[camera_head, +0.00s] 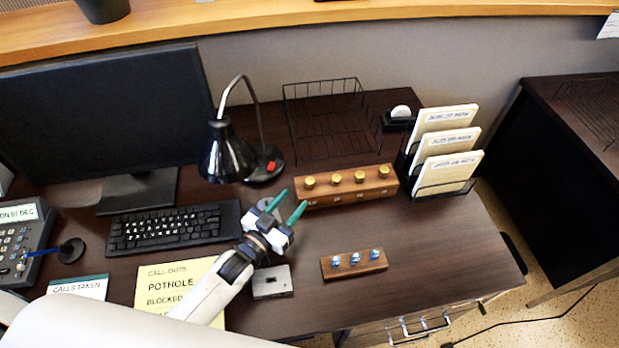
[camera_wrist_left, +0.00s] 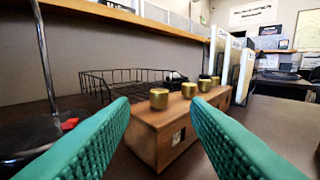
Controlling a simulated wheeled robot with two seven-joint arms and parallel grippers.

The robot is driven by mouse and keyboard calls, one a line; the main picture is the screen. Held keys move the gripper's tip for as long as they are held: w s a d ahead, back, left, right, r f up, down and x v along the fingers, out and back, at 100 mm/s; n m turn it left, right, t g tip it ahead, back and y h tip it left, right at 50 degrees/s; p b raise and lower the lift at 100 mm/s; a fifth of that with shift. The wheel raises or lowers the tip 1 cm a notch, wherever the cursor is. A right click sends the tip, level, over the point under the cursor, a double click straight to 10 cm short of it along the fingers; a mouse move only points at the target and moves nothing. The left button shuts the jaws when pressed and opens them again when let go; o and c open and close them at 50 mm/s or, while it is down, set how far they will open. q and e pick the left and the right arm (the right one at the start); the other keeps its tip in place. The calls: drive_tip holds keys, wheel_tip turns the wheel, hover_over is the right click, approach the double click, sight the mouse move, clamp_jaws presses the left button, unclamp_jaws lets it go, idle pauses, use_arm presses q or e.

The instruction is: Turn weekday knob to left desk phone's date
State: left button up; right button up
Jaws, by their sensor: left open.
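A wooden block with several brass knobs (camera_head: 345,187) stands on the desk right of centre; one of these is presumably the weekday knob, but its labels are too small to read. It also fills the middle of the left wrist view (camera_wrist_left: 172,135). My left gripper (camera_head: 293,202) is open and empty, its green fingertips just left of the block's left end and apart from it. The left desk phone (camera_head: 26,238) is at the far left edge, partly cut off; its display (camera_head: 19,213) reads about "ON 01 DEC", with its start cut off. My right gripper is not in view.
A smaller wooden block with blue knobs (camera_head: 354,263) lies nearer the front edge. A black lamp (camera_head: 228,155), a wire tray (camera_head: 327,122) and a file rack (camera_head: 444,186) stand around the brass-knob block. A small grey box (camera_head: 272,283) sits below my gripper. The desk's right front is clear.

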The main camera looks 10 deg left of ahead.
sight(307, 184)
use_arm(q)
drive_tip(key=x, duration=0.8)
drive_tip(key=shift+w+d, duration=0.1)
drive_tip(key=shift+w, duration=0.25)
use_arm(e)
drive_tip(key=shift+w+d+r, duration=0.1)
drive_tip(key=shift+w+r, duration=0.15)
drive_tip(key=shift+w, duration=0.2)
use_arm(q)
clamp_jaws()
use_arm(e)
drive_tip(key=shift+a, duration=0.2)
use_arm(q)
drive_tip(key=shift+m+h, duration=0.3)
